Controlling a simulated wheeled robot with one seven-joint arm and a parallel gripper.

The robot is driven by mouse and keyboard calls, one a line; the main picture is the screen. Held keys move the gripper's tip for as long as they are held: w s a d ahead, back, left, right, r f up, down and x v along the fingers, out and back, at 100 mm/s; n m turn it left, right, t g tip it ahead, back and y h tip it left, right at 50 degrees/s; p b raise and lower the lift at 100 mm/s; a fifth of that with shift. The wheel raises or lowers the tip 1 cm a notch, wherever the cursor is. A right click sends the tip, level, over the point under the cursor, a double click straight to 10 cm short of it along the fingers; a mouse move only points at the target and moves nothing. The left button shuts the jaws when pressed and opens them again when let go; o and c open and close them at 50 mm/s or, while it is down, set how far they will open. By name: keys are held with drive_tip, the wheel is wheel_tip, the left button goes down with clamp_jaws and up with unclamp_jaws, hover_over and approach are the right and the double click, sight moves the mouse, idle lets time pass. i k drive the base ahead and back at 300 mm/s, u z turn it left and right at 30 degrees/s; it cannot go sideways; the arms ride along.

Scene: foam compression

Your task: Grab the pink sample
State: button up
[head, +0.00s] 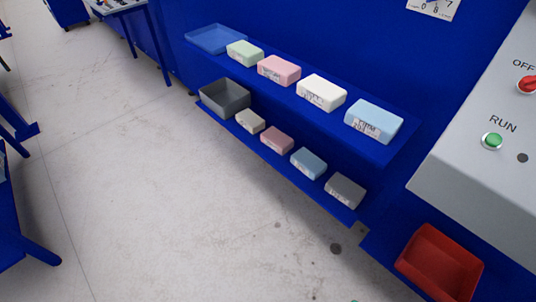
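A pink foam block (279,70) with a label on its front sits on the upper blue shelf, between a pale green block (245,53) and a white block (322,92). A second, duller pink block (277,139) sits on the lower shelf, between a beige block (250,120) and a blue-grey block (308,162). The label writing is too small to read. My gripper is not in view.
A light blue block (374,121) and a grey block (345,190) stand at the shelves' right ends. A blue tray (215,39) and a grey bin (224,98) are at the left ends. A grey control panel (470,190) and red bin (440,263) are right. Floor is clear.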

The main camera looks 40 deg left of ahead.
sight(278, 141)
drive_tip(key=u, duration=1.25)
